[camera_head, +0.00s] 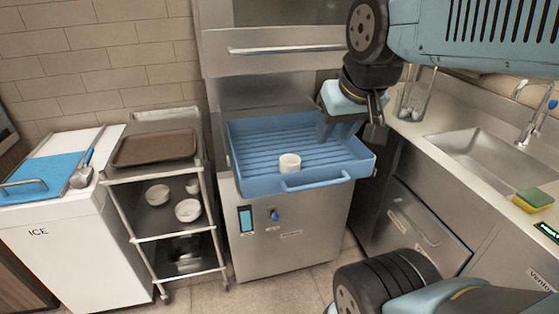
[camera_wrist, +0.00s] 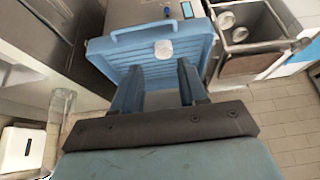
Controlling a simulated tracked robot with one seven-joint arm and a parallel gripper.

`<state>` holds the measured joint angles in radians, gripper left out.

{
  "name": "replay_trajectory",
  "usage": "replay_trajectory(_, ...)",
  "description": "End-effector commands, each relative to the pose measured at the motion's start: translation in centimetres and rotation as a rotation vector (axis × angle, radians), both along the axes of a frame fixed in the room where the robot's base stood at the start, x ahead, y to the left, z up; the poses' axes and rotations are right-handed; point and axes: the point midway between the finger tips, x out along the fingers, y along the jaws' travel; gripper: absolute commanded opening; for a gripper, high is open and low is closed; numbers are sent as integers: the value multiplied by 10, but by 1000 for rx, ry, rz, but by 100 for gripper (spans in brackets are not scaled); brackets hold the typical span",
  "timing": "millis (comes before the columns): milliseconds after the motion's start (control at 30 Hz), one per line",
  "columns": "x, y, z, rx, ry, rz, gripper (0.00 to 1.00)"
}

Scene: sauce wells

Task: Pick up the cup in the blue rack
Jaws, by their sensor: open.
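A small white cup (camera_head: 289,163) sits in the blue rack (camera_head: 318,183), near its front edge and a little left of the handle. The rack rests on a steel dishwasher. My gripper (camera_head: 338,132) is open and empty above the right side of the rack, to the right of and above the cup. In the wrist view the cup (camera_wrist: 163,49) shows beyond and between the spread fingers (camera_wrist: 158,85), near the handle side of the rack (camera_wrist: 99,46). The gripper is apart from the cup.
A steel cart (camera_head: 135,200) at left holds a brown tray (camera_head: 155,148) and white bowls (camera_head: 188,210). A white ice bin (camera_head: 70,240) stands further left. At right are a glass container (camera_head: 412,98), a sink (camera_head: 490,150) and a sponge (camera_head: 533,200). The dishwasher hood (camera_head: 270,50) rises behind the rack.

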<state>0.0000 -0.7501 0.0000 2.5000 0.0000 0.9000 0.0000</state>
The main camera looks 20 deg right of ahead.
Motion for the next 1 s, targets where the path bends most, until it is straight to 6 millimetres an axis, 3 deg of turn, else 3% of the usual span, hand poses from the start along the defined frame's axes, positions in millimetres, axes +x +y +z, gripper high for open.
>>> replay_trajectory(200,0,0,0,0,0,0,44)
replay_trajectory(433,7,0,-5,-48,52,43,66)
replay_trajectory(633,30,1,-22,-203,209,177,84)
replay_trajectory(1000,82,8,-56,-541,521,493,84)
